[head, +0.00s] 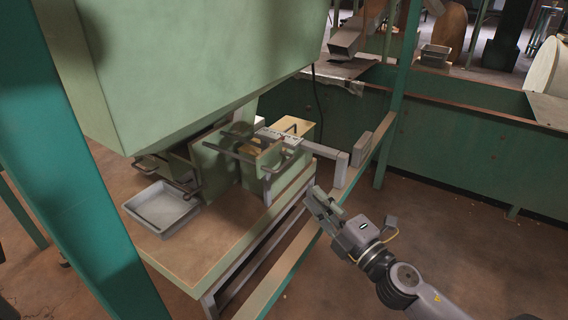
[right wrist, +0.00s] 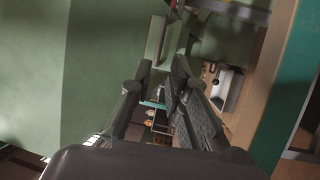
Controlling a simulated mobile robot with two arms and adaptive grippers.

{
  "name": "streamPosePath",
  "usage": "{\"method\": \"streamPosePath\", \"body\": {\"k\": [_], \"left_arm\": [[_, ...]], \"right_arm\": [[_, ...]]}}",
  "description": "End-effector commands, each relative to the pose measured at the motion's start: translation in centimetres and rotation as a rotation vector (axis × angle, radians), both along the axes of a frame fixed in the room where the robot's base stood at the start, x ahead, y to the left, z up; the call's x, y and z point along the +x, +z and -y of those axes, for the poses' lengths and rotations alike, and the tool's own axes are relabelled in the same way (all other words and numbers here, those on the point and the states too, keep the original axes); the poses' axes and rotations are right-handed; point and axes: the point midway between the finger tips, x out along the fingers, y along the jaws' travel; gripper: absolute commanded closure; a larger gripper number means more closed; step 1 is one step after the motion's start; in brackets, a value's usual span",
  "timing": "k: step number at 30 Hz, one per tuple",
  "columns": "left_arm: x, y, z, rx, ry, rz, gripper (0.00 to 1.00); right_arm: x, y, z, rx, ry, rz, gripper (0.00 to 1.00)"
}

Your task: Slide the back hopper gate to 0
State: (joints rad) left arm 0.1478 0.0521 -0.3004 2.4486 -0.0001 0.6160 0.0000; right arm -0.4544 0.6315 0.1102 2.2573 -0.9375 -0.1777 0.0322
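A large green hopper (head: 200,50) fills the upper left of the head view. Below it, a grey gate bar (head: 318,149) sticks out to the right and ends in an upright grey plate (head: 341,170). Light marked strips (head: 280,138) lie at the bar's inner end; their figures are too small to read. I cannot tell for sure which gate is the back one. My right gripper (head: 322,203) is below and left of the plate, apart from it. In the right wrist view its fingers (right wrist: 160,72) are spread and nothing shows held. My left gripper is out of view.
A grey tray (head: 162,207) sits on the wooden bench (head: 215,245) under the hopper. Teal posts (head: 80,160) stand at left and centre back. A green rail (head: 285,262) runs beside the bench. The floor at right is clear.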

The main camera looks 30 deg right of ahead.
Motion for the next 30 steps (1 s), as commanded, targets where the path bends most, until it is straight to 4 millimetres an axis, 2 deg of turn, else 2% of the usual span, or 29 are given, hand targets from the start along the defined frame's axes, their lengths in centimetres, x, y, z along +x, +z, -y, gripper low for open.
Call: {"method": "streamPosePath", "body": {"k": [3,18,24,30], "left_arm": [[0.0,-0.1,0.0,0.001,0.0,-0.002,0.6],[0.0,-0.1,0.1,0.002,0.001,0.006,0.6],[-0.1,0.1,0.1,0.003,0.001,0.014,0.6],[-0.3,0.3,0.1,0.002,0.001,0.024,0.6]], "right_arm": [[2.2,0.5,-0.3,-0.005,0.001,0.003,0.83],[9.5,1.6,-1.2,-0.003,-0.002,0.002,0.83],[11.6,1.9,-1.4,-0.001,-0.003,0.0,0.83],[12.6,2.0,-1.6,-0.001,-0.002,-0.002,0.83]]}}
